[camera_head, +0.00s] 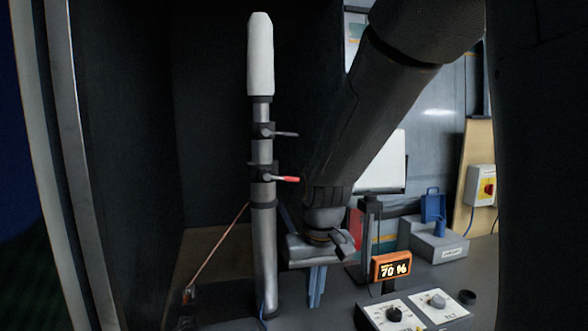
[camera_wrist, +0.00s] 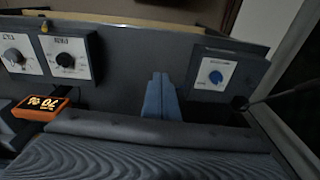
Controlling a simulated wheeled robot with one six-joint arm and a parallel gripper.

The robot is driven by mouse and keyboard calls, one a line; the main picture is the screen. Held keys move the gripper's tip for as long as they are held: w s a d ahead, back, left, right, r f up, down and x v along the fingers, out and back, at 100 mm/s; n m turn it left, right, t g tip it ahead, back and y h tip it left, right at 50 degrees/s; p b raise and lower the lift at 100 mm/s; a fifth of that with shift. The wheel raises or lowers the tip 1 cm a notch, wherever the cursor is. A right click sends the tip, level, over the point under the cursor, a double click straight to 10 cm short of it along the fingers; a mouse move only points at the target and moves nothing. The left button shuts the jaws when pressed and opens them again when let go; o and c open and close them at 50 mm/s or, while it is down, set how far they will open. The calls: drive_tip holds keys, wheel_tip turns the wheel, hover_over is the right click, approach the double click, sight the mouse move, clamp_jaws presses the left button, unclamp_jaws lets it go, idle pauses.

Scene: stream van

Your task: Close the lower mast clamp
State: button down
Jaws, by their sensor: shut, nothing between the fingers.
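The mast (camera_head: 264,240) stands upright at the centre left in the head view, grey metal with a white rounded top section (camera_head: 260,55). The lower mast clamp (camera_head: 262,173) is a dark collar with a red-tipped lever (camera_head: 288,179) that points out to the right. A second clamp (camera_head: 264,131) with a grey lever sits above it. My gripper (camera_head: 316,290) is right of the mast and below the lower clamp, pointing down, apart from both. Its blue fingers (camera_wrist: 161,98) are together and empty in the wrist view. The mast is not visible in the wrist view.
An orange display (camera_head: 391,266) reading 70 % and white dial panels (camera_head: 437,304) stand on the desk at the lower right. A cable or stay (camera_head: 218,248) slants left of the mast. A grey box (camera_head: 437,244) and a yellow-red switch (camera_head: 481,186) are farther right.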

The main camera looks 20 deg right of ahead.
drive_tip(key=w+d+r, duration=0.1)
drive_tip(key=w+r, duration=0.8)
wheel_tip(320, 180, up, 29)
drive_tip(key=y+b, duration=0.2)
hover_over(295, 179)
drive_tip(key=s+d, duration=0.2)
drive_tip(key=s, duration=0.1)
drive_tip(key=shift+w+d+f+t, duration=0.1)
drive_tip(key=shift+d+f+t, duration=0.1)
drive_tip(key=shift+t, duration=0.1)
drive_tip(key=p+x, duration=0.2)
drive_tip(key=x, duration=1.2)
drive_tip(key=shift+d, duration=0.2)
drive_tip(key=shift+d+f, duration=0.1)
drive_tip(key=shift+d, duration=0.05)
